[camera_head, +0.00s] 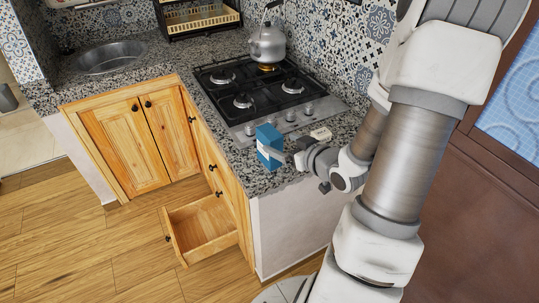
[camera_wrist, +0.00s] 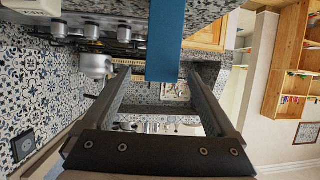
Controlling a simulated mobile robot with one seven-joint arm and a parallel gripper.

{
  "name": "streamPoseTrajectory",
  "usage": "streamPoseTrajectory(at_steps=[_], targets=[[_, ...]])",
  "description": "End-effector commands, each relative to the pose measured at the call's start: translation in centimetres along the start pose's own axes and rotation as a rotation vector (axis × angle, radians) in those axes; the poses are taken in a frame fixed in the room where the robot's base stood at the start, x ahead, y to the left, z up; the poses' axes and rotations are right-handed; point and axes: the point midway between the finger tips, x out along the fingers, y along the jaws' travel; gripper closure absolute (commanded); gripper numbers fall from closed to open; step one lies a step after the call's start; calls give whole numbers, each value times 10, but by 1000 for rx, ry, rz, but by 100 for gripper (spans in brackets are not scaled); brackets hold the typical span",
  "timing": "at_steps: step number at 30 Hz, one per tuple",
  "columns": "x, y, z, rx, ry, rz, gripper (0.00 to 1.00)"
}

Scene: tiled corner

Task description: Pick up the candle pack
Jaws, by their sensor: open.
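A blue upright box (camera_head: 268,143), which looks like the candle pack, stands on the granite counter near its front corner, just right of the stove. A smaller white pack (camera_head: 320,134) lies behind it, beside my gripper; its label is too small to read. My gripper (camera_head: 281,155) is at counter height, right beside the blue box. In the wrist view, the blue box (camera_wrist: 166,40) shows at the fingertips, between the two open fingers (camera_wrist: 157,72). I cannot tell whether either finger touches it.
The gas stove (camera_head: 260,95) with a kettle (camera_head: 267,45) is close by on the left. An open drawer (camera_head: 203,229) juts out below the counter (camera_head: 270,180). A sink (camera_head: 110,57) and a dish rack (camera_head: 200,18) are farther back. The wooden floor is clear.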

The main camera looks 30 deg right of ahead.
Motion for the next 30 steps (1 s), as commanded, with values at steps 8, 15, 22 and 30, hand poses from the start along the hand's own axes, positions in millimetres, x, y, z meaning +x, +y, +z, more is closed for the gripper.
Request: streamPoseTrajectory(at_steps=[8, 15, 22, 30], targets=[[43, -1, 0, 1, 1, -5, 9], [65, -3, -2, 1, 1, -6, 9], [94, -3, -2, 0, 0, -4, 9], [97, -3, -2, 0, 1, -2, 9]])
